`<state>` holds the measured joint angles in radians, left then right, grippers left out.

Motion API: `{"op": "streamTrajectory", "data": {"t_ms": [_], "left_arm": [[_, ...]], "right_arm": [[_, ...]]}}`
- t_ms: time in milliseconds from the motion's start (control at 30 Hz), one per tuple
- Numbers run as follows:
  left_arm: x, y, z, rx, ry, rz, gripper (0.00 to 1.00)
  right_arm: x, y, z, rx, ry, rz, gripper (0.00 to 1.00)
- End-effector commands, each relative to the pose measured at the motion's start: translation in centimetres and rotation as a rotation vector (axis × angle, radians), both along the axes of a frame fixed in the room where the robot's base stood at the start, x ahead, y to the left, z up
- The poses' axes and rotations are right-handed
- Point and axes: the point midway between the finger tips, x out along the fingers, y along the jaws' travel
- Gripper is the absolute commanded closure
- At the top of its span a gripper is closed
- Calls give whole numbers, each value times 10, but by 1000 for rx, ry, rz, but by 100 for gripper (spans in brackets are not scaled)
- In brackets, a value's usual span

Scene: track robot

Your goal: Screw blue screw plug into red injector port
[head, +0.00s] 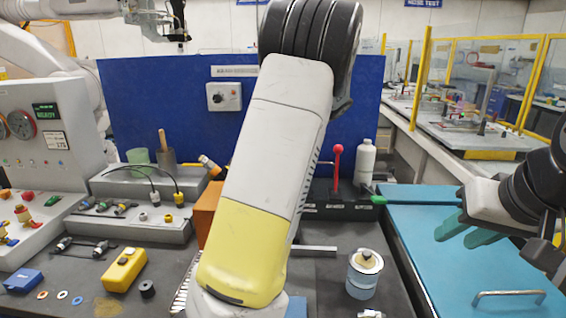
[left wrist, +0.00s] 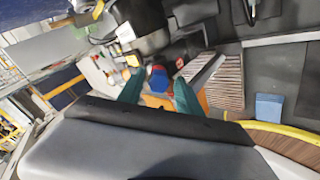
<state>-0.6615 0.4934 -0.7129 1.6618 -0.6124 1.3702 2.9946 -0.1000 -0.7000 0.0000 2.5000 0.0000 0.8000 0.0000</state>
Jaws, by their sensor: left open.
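My left gripper (left wrist: 157,88) shows in the left wrist view with its two teal fingers apart. A small blue part with red on it (left wrist: 157,77) appears between or just beyond the fingertips, above an orange block (left wrist: 155,101). It may be the blue screw plug, but I cannot tell whether the fingers touch it. A small red thing (left wrist: 180,62) lies to its right; I cannot tell whether it is the injector port. In the head view a large arm link hides the middle of the bench and my left gripper. My right gripper (head: 462,236) is open and empty over the blue mat.
The orange block (head: 207,211) shows partly behind the arm link. A yellow box (head: 125,270), a blue box (head: 23,280) and several rings lie at left. A jar (head: 364,276) and white bottle (head: 365,162) stand right of the link.

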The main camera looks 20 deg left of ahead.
Motion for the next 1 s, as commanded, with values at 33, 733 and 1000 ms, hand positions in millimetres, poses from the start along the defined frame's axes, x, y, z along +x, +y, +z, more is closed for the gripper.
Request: {"op": "streamTrajectory", "data": {"t_ms": [33, 733, 1000], "left_arm": [[0, -2, 2, 8, -15, 7, 58], [0, 0, 3, 108, -379, 384, 58], [0, 0, 3, 112, -422, 426, 58]], "right_arm": [[0, 0, 0, 0, 0, 0, 64], [0, 0, 0, 0, 0, 0, 64], [0, 0, 0, 0, 0, 0, 64]]}}
